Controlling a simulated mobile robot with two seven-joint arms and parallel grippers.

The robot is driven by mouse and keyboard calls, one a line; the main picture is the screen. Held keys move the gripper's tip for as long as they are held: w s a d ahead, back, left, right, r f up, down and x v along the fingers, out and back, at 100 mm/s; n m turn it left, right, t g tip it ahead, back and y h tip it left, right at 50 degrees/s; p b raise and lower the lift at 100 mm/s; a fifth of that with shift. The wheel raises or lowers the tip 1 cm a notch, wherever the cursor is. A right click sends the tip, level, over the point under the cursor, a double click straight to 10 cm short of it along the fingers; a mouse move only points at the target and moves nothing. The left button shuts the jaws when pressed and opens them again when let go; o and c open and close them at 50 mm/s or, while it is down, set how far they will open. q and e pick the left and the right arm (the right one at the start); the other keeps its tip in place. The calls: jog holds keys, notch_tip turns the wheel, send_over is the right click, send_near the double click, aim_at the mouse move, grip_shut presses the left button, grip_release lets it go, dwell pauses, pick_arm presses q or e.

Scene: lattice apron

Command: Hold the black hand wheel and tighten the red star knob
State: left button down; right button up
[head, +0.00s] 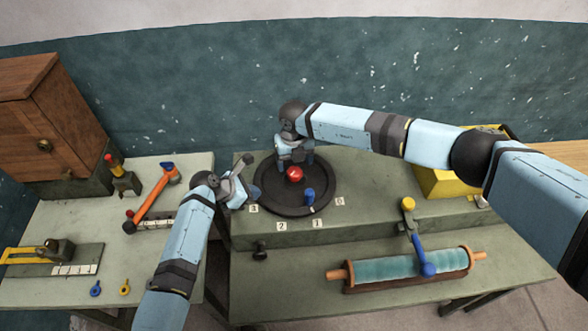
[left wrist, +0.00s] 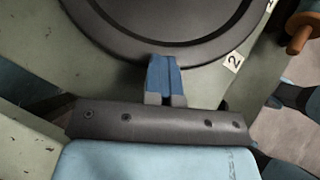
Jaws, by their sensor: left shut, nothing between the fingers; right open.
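The black hand wheel (head: 275,204) lies flat on the raised green bench block, with a blue upright handle (head: 309,197) near its front right. The red star knob (head: 294,174) sits near the wheel's middle. My left gripper (head: 254,190) is at the wheel's left edge, shut and empty. In the left wrist view its blue fingertips (left wrist: 163,62) are together and overlap the rim of the wheel (left wrist: 150,40); I cannot tell if they touch it. My right gripper (head: 294,163) is open above the wheel, pointing down just behind the red knob; its fingertips are partly hidden.
Number tags 3, 2, 1 and 0 (head: 282,226) line the wheel's front. A yellow box (head: 440,182) stands at right under my right arm. An orange-handled tool (head: 155,193) and a wooden cabinet (head: 55,120) are at left.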

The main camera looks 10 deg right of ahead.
aim_at(294, 173)
pick_arm(q)
jog(key=shift+s+d+f, duration=0.15)
jog(key=shift+f, duration=0.1)
pick_arm(e)
notch_tip(294, 173, up, 7)
jog(key=shift+s+f, duration=0.15)
pick_arm(q)
jog(key=shift+r, duration=0.15)
pick_arm(e)
jog(key=shift+a, duration=0.1)
pick_arm(q)
jog(key=shift+r, duration=0.25)
notch_tip(294, 173, up, 8)
jog(key=shift+w+f, duration=0.25)
dwell(0.4)
